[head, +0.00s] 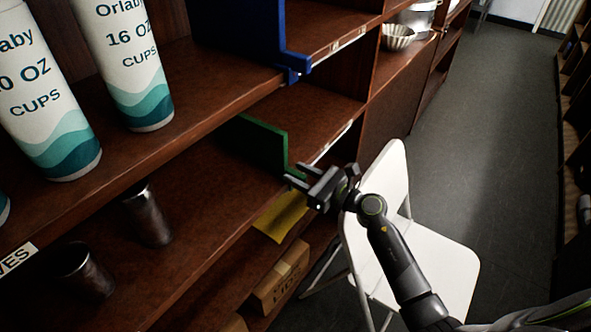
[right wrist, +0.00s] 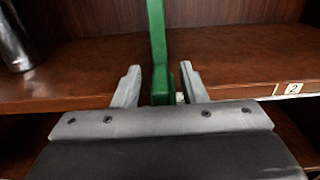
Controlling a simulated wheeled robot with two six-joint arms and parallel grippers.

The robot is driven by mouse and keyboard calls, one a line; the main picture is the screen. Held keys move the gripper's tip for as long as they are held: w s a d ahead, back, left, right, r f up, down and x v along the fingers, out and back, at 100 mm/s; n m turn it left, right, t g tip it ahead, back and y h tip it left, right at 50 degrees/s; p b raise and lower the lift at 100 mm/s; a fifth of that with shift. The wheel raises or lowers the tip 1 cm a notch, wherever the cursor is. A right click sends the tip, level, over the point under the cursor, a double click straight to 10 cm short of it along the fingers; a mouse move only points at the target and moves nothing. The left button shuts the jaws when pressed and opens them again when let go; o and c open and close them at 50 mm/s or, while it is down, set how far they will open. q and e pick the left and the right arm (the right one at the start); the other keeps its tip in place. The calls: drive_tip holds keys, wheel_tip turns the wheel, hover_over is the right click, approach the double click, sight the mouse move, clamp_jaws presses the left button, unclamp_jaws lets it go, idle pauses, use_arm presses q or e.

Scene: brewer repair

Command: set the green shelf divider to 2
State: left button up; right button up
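The green shelf divider (head: 262,146) stands upright on the middle shelf, its front end at the shelf's front edge. It also shows in the right wrist view (right wrist: 158,45) as a narrow upright edge. My right gripper (head: 292,174) is at the divider's front end. In the right wrist view its two fingers (right wrist: 160,88) are open, one on each side of the divider, with a gap visible on both sides. A label with a 2 (right wrist: 293,88) is on the shelf edge, to the right of the divider in that view. My left gripper is not in view.
A blue divider (head: 240,30) stands on the shelf above, near large cup sleeves (head: 125,70). Dark metal cups (head: 148,215) stand on the green divider's shelf. A yellow sheet (head: 280,215) and a cardboard box (head: 281,278) are below. A white folding chair (head: 440,265) stands beside my right arm.

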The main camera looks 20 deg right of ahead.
drive_tip(key=shift+w+a, duration=0.45)
drive_tip(key=shift+w, duration=0.15)
clamp_jaws()
